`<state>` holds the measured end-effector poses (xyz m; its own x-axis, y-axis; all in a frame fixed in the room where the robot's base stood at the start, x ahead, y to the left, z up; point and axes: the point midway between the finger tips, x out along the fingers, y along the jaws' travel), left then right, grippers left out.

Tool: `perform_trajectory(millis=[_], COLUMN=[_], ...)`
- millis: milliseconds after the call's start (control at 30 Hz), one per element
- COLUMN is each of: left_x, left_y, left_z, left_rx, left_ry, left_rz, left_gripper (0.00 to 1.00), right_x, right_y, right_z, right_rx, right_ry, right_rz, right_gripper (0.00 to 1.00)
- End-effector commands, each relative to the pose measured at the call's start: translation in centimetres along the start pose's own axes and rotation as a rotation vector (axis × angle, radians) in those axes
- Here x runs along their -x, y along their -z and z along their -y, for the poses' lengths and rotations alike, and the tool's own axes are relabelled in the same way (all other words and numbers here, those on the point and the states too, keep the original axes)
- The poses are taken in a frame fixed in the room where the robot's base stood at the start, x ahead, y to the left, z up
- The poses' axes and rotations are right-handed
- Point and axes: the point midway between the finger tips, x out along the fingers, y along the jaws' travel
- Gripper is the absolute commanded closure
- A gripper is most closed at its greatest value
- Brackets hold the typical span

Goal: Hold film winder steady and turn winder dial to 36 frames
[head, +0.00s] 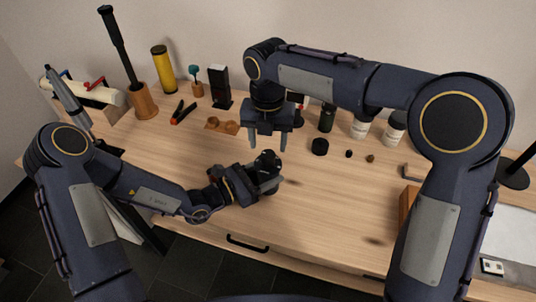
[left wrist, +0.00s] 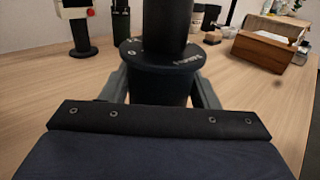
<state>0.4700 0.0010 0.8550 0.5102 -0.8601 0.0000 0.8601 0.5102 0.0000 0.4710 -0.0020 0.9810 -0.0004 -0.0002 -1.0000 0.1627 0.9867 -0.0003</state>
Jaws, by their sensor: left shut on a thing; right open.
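The film winder (head: 266,160) is a black round piece held low over the middle of the table in the head view. In the left wrist view the winder (left wrist: 160,85) stands upright, with a wide disc (left wrist: 165,54) bearing small white marks and a narrower black column above it. My left gripper (head: 270,178) is shut on its body, a finger on each side in the left wrist view (left wrist: 160,90). My right gripper (head: 267,145) is open and empty, fingers pointing down, just above and behind the winder in the head view. Which mark the dial shows is too small to read.
A black round pot (head: 320,147) and small caps (head: 348,154) lie to the right. White bottles (head: 360,125) and a dark canister (head: 327,117) stand behind. Red-handled pliers (head: 183,112) lie at left. A wooden box (left wrist: 263,50) stands at right. The table front is clear.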

Motion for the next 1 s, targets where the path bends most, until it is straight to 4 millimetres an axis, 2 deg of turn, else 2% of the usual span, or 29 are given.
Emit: perform_trajectory(millis=[100,300,467,700,1000], left_x=[0.0,0.0,0.0,0.0,0.0], left_y=[0.0,0.0,0.0,0.0,0.0], left_z=[0.0,0.0,0.0,0.0,0.0], left_rx=[0.0,0.0,0.0,0.0,0.0], left_ry=[0.0,0.0,0.0,0.0,0.0], left_rz=[0.0,0.0,0.0,0.0,0.0], left_gripper=[0.76,0.76,0.76,0.76,0.76], right_x=[-2.4,-5.0,-5.7,-5.7,-5.7], right_y=[0.0,0.0,0.0,0.0,0.0], right_z=[0.1,0.1,0.0,0.0,0.0], right_rx=[-0.001,-0.003,-0.003,-0.003,-0.003], right_ry=[0.003,0.001,0.0,0.0,0.0], right_rz=[-0.003,-0.001,0.0,0.0,0.0], right_gripper=[0.45,0.45,0.45,0.45,0.83])
